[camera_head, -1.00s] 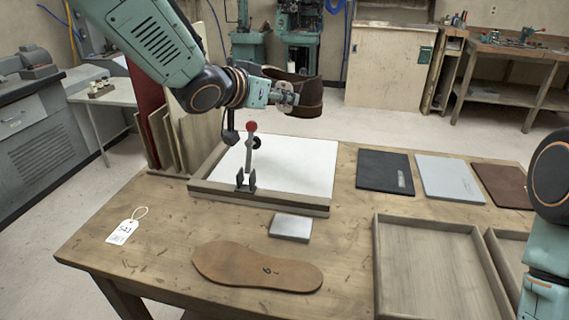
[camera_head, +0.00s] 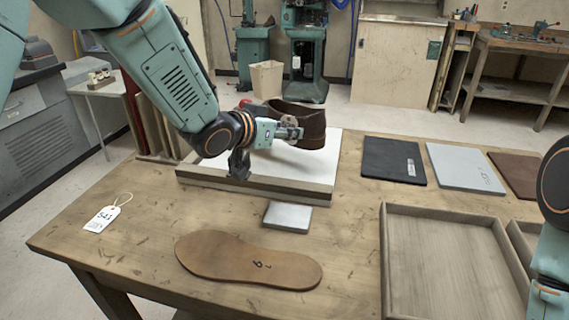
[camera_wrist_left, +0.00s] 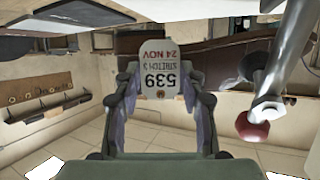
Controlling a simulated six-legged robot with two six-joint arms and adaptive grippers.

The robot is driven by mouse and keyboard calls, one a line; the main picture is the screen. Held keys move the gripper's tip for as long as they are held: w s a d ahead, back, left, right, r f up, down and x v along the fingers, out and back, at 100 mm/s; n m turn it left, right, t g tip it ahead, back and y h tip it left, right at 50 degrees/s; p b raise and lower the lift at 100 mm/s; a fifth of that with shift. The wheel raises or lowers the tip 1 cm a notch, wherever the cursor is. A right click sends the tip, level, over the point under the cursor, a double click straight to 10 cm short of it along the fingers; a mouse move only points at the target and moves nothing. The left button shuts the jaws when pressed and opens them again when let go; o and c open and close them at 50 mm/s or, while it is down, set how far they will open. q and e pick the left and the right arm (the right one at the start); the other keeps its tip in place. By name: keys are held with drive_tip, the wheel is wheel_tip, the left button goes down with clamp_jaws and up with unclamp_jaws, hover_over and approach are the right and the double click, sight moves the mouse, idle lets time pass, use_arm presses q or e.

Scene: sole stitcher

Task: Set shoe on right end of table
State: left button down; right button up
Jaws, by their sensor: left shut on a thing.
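A dark brown shoe (camera_head: 303,124) is at the far right part of the white board in the head view. My left gripper (camera_head: 290,133) is shut on it at its near left side. I cannot tell whether its sole touches the board or hangs just above. In the left wrist view a white tag (camera_wrist_left: 160,68) reading 539, upside down, shows between my left fingers (camera_wrist_left: 160,100). The wooden table (camera_head: 130,250) has its right end partly hidden by my right arm. My right gripper is outside the view.
The white board (camera_head: 320,165) has a wooden frame and a red-knobbed lever (camera_wrist_left: 252,125). A tan sole (camera_head: 245,262), a grey block (camera_head: 288,216) and a tag (camera_head: 102,218) lie in front. Black (camera_head: 393,160), grey (camera_head: 463,167) and brown sheets lie behind a tray (camera_head: 388,262).

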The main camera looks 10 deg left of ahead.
use_arm(q)
drive_tip(key=shift+s+a+f+b, duration=0.1)
drive_tip(key=shift+s+f+b, duration=0.1)
drive_tip(key=shift+f, duration=0.3)
drive_tip(key=shift+s+f+b, duration=0.15)
drive_tip(key=shift+s+f, duration=0.05)
drive_tip(key=shift+f, duration=0.3)
drive_tip(key=f, duration=0.1)
drive_tip(key=f+b, duration=0.1)
drive_tip(key=f, duration=0.2)
drive_tip(key=shift+w+f, duration=0.1)
drive_tip(key=shift+w, duration=0.25)
drive_tip(key=shift+s, duration=0.2)
drive_tip(key=c, duration=1)
unclamp_jaws()
drive_tip(key=shift+w+f, duration=0.1)
drive_tip(key=shift+o, duration=1.2)
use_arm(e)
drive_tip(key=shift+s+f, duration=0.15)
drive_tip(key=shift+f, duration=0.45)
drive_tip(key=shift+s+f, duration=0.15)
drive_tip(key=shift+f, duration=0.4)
